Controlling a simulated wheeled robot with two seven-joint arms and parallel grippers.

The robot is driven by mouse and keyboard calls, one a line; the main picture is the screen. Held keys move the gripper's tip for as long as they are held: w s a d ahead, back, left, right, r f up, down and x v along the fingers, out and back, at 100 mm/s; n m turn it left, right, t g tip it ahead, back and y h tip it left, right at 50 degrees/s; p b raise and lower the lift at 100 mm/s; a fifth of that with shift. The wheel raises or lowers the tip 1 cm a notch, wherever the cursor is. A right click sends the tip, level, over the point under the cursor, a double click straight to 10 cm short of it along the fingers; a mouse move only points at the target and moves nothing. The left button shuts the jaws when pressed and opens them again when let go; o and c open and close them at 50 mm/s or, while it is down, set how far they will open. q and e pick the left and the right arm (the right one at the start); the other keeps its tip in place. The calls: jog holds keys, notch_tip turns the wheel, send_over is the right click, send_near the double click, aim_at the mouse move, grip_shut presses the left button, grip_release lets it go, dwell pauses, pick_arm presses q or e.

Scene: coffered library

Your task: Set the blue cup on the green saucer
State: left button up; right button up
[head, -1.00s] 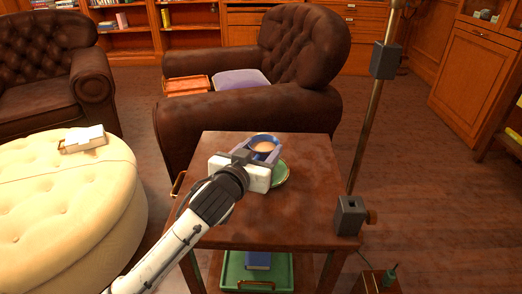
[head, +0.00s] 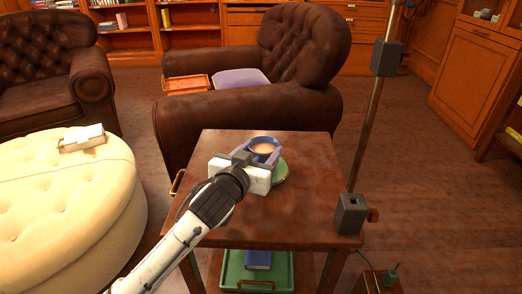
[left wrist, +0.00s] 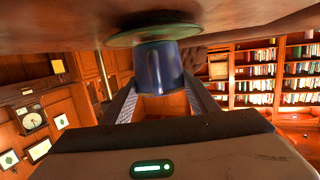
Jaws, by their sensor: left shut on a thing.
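The blue cup (head: 263,141) holds a light brown drink and stands upright over the side table. My left gripper (head: 260,157) is shut on it, with one finger on each side. The green saucer (head: 281,172) lies on the table, partly hidden behind my gripper and the cup. In the left wrist view, which is upside down, the cup (left wrist: 157,70) is between the fingers, with its base at the saucer (left wrist: 125,37). I cannot tell whether cup and saucer touch. My right gripper is not in view.
The wooden side table (head: 300,205) has bare room to the right and front. A metal pole (head: 366,130) with a grey block (head: 350,214) rises at its right. A leather armchair (head: 240,120) stands behind, a cream ottoman (head: 60,200) at left. A green tray (head: 232,270) with a blue book is below.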

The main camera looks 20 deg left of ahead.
pick_arm(q)
jog(key=shift+f, duration=0.3)
jog(key=shift+f, duration=0.1)
dwell(0.7)
jog(key=shift+f, duration=0.1)
dwell(0.5)
jog(key=o, duration=1.2)
